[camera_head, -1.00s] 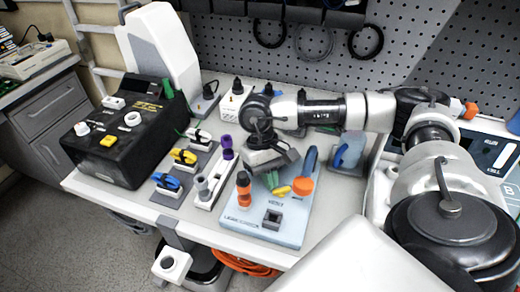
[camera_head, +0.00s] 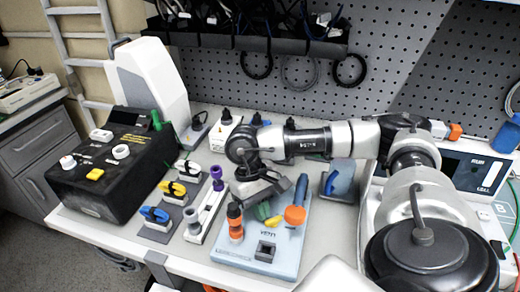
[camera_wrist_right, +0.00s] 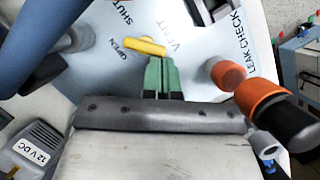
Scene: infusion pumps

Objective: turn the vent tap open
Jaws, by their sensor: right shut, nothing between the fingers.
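The vent tap has a yellow handle (camera_head: 273,221) on the light blue board (camera_head: 225,250), and the handle also shows in the right wrist view (camera_wrist_right: 147,46). There the words OPEN, SHUT and VENT are printed around it, and the handle lies slightly slanted beside the word OPEN. My right gripper (camera_head: 263,212) is over the board, its green fingers shut and empty. In the right wrist view the fingertips (camera_wrist_right: 158,62) are right beside the handle's right half; I cannot tell whether they touch it. The handle's pivot is not clear. My left gripper is out of view.
On the board, an orange-topped post (camera_head: 235,222) and an orange knob (camera_head: 295,216) stand on either side of the tap, close to my gripper. A black pump box (camera_head: 112,170) and several coloured clamps stand to the left. A pegboard (camera_head: 300,85) closes off the back.

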